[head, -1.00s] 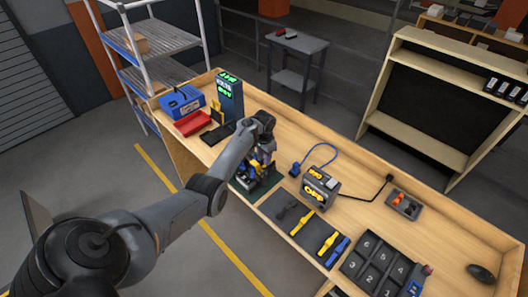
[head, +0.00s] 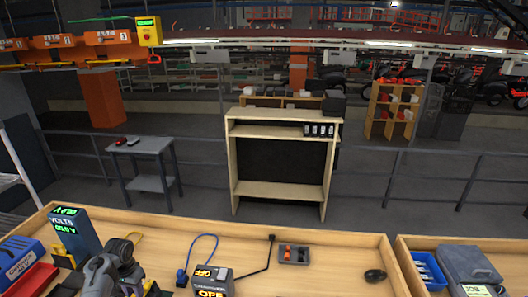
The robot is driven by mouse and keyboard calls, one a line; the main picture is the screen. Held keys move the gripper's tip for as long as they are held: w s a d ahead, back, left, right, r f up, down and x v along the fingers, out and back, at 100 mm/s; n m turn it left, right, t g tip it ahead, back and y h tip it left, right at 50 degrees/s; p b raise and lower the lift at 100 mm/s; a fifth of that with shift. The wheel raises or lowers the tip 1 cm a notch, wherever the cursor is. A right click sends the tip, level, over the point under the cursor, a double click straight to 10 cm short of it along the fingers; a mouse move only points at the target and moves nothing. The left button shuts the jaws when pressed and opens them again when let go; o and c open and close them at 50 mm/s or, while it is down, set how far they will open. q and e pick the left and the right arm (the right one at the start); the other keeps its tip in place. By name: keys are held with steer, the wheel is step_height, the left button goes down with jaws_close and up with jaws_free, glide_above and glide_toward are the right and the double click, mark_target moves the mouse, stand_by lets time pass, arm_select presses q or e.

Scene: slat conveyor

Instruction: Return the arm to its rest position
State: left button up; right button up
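My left arm's dark grey wrist (head: 115,262) shows at the bottom left of the head view, over the wooden bench (head: 335,262). The fingers are hidden or cut off by the lower edge of the picture, so I cannot tell whether that gripper is open or shut. A little yellow shows beside it at the bottom edge. My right gripper is not in view.
A voltage display (head: 68,232) and a blue case (head: 18,260) stand left of the wrist. A shelf unit (head: 233,170) stands behind the bench.

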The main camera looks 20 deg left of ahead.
arm_select(q)
steer(key=s+d+f+m+g+y, duration=0.1)
steer(key=s+d+f+g, duration=0.15)
steer(key=s+f, duration=0.5)
steer(key=s+d+f+m+g, duration=0.1)
steer(key=s+d+f, duration=0.2)
steer(key=s+f, duration=0.45)
steer(key=s+d+f+m+y, duration=0.2)
steer(key=s+d, duration=0.7)
steer(key=d, duration=0.2)
steer(key=s+d+r+m+t+h, duration=0.15)
steer(key=d+r, duration=0.25)
steer(key=d, duration=0.5)
steer(key=s+d+r+t, duration=0.2)
steer(key=d+r, duration=0.3)
steer(key=d, duration=0.3)
steer(key=w+d+r+t+h, duration=0.1)
steer(key=w+d+r+t, duration=0.1)
steer(key=r, duration=0.4)
steer(key=w+d+r+t, duration=0.2)
steer(key=d+r, duration=0.1)
steer(key=r, duration=0.3)
steer(key=shift+w+d+r+n+h, duration=0.2)
steer(key=shift+w+r+n+h, duration=0.15)
steer(key=shift+w+n, duration=0.1)
steer(key=shift+s+a, duration=0.1)
